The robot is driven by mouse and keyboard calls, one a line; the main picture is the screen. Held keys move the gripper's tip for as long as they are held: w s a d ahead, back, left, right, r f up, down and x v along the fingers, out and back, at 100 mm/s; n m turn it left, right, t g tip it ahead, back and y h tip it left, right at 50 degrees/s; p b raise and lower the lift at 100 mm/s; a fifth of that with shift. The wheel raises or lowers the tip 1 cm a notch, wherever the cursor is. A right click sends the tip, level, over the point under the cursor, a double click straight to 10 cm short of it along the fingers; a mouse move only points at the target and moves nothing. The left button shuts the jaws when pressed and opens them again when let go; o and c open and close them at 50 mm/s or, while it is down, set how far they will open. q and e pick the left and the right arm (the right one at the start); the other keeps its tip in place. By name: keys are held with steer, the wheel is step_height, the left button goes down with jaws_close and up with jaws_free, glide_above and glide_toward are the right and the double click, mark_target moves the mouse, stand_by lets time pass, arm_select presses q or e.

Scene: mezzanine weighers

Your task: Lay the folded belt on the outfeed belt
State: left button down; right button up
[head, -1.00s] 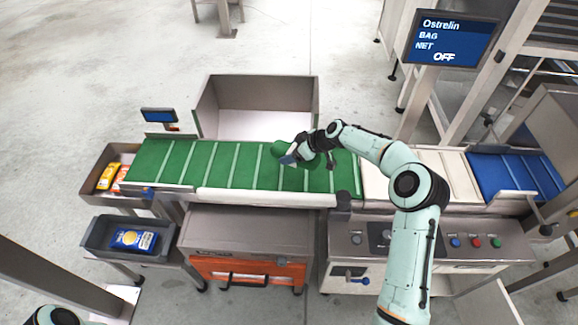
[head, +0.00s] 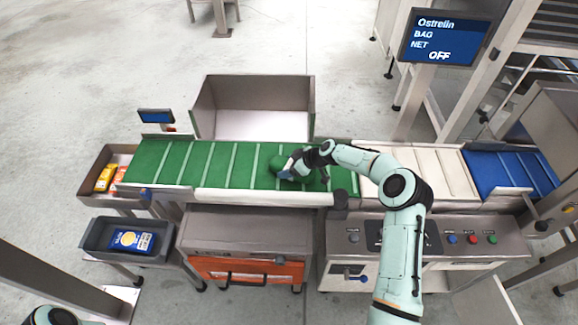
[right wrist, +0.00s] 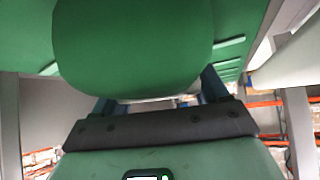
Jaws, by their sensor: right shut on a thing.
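The folded belt (right wrist: 135,45) is a green rounded piece between the fingers of my right gripper in the right wrist view. In the head view, the folded belt (head: 277,161) shows as a small green shape at the gripper's tip. My right gripper (head: 284,172) is shut on it, over the right part of the green outfeed belt (head: 190,165). The outfeed belt has pale cross slats. Green on green, I cannot tell whether the folded belt touches the surface. My left gripper is not in view; only a bit of my left arm shows at the bottom left.
A white belt (head: 425,172) and a blue belt (head: 510,172) continue to the right. An open metal bin (head: 255,92) stands behind the green belt. Two grey trays with packets, the upper tray (head: 93,199) and lower tray (head: 92,247), are at left. A screen (head: 436,37) reads OFF.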

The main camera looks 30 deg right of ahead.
mark_target(312, 172)
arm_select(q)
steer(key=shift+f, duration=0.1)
arm_select(e)
steer(key=o, duration=1.2)
steer(key=shift+r, duration=0.25)
steer(key=b+v, duration=0.1)
steer(key=v, duration=0.9)
steer(key=shift+s+d+b, duration=0.25)
steer(key=shift+s+b, duration=0.05)
steer(key=shift+b, duration=0.05)
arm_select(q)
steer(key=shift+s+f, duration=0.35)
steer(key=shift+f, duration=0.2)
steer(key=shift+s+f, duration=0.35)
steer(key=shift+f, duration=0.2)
arm_select(e)
steer(key=shift+s+d+r, duration=0.2)
steer(key=shift+s+r, duration=0.15)
steer(key=shift+r, duration=0.2)
